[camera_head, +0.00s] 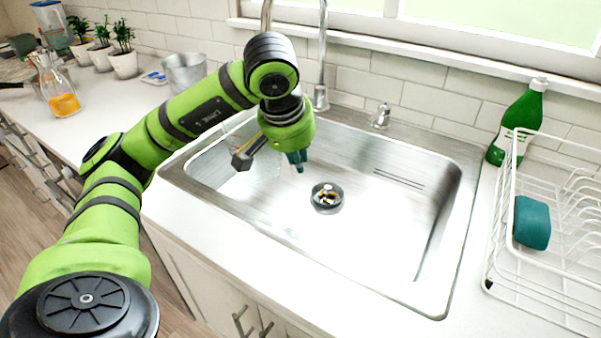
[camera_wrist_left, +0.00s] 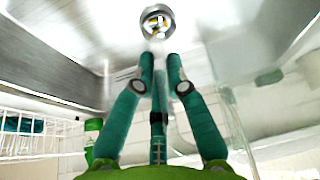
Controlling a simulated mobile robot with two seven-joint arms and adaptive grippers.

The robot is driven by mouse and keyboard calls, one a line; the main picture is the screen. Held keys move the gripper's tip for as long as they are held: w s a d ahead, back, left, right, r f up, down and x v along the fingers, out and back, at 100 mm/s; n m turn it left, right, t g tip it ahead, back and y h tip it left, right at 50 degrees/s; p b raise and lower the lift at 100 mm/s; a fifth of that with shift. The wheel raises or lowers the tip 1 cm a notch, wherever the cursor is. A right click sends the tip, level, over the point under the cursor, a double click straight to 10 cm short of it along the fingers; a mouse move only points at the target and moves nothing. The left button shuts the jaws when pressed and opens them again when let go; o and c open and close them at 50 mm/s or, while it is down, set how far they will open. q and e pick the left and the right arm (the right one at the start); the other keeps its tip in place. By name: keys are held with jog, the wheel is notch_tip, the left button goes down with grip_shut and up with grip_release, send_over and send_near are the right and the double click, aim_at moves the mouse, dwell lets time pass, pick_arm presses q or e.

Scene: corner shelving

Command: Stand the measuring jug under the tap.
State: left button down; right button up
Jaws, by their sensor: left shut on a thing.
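The measuring jug (camera_head: 262,174) is clear and faint in the head view, seen below my left gripper over the left part of the sink. Its see-through wall also shows at the right of the left wrist view (camera_wrist_left: 238,125). My left gripper (camera_head: 297,160) points down over the sink with its teal fingers close together, shut on the jug; the exact grip is hard to see. Its fingers also show in the wrist view (camera_wrist_left: 160,72). The tap (camera_head: 322,60) rises behind the sink; my arm hides part of it. My right gripper is out of view.
The steel sink (camera_head: 400,235) has a drain (camera_head: 327,197) in its floor. A tap lever (camera_head: 380,117) stands behind it. A green bottle (camera_head: 517,125) and a white dish rack (camera_head: 545,270) with a teal sponge (camera_head: 532,222) are on the right. A carafe (camera_head: 60,100) stands far left.

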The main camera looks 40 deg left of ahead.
pick_arm(q)
jog(key=w+a+f, duration=0.1)
jog(key=w+f, duration=0.2)
jog(key=f, duration=0.1)
jog(key=w+a+f, duration=0.2)
jog(key=w+f, duration=0.2)
jog(key=f, duration=0.1)
jog(key=w+a+f+p, duration=0.1)
jog(key=w+a+f, duration=0.1)
jog(key=f, duration=0.3)
jog(key=shift+w+a+f, duration=0.1)
jog(key=shift+w, duration=0.6)
jog(key=shift+f, duration=0.3)
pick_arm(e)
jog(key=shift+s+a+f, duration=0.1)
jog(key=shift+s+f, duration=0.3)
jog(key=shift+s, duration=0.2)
pick_arm(q)
jog(key=shift+f, duration=0.15)
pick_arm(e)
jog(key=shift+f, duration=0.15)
pick_arm(q)
jog(key=c, duration=1.2)
grip_release()
jog(key=shift+c, duration=0.2)
